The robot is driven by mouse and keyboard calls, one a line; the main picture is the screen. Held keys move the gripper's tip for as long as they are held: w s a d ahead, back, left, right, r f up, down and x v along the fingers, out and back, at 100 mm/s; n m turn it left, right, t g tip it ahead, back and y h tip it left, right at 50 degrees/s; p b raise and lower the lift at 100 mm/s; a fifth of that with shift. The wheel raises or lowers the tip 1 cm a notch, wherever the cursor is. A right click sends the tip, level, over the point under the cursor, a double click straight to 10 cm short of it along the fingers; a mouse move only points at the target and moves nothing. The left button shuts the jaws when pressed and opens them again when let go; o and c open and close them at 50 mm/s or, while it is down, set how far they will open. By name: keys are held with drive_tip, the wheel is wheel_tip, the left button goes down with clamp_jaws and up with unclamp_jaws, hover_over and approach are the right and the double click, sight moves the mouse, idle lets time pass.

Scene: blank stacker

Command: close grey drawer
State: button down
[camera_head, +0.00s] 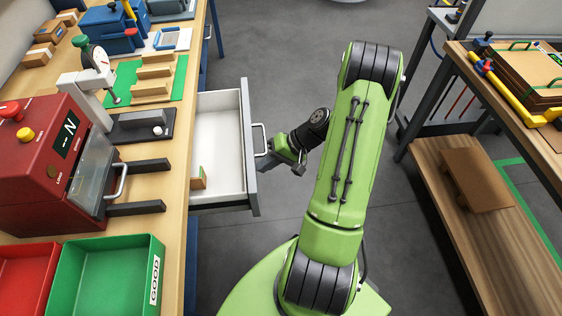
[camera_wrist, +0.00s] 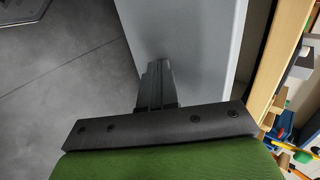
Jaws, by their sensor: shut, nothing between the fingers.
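The grey drawer (camera_head: 253,165) stands pulled out of the left workbench, its white inside showing. A small wood-and-green piece (camera_head: 199,178) lies inside near its front-left corner. The drawer has a pale bar handle (camera_head: 262,140) on its front. My gripper (camera_head: 266,164) is just outside the drawer front, close beside the handle. In the wrist view, the shut, empty fingers (camera_wrist: 157,72) lie against or very near the grey drawer front (camera_wrist: 195,45). I cannot tell whether they touch it.
The left workbench (camera_head: 178,190) holds a red machine (camera_head: 50,160), a green bin (camera_head: 105,275) and a red bin (camera_head: 25,280). A second bench (camera_head: 540,150) with a lower wooden shelf (camera_head: 445,175) stands at the right. Grey floor (camera_head: 290,75) is clear beyond the drawer.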

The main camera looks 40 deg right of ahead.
sight(203, 177)
drive_tip(key=w+a, duration=0.2)
drive_tip(key=a, duration=0.2)
drive_tip(key=w+a, duration=0.3)
drive_tip(key=a, duration=0.1)
drive_tip(key=w+a, duration=0.3)
drive_tip(key=a, duration=0.1)
drive_tip(key=shift+w+a, duration=0.15)
drive_tip(key=shift+w, duration=0.05)
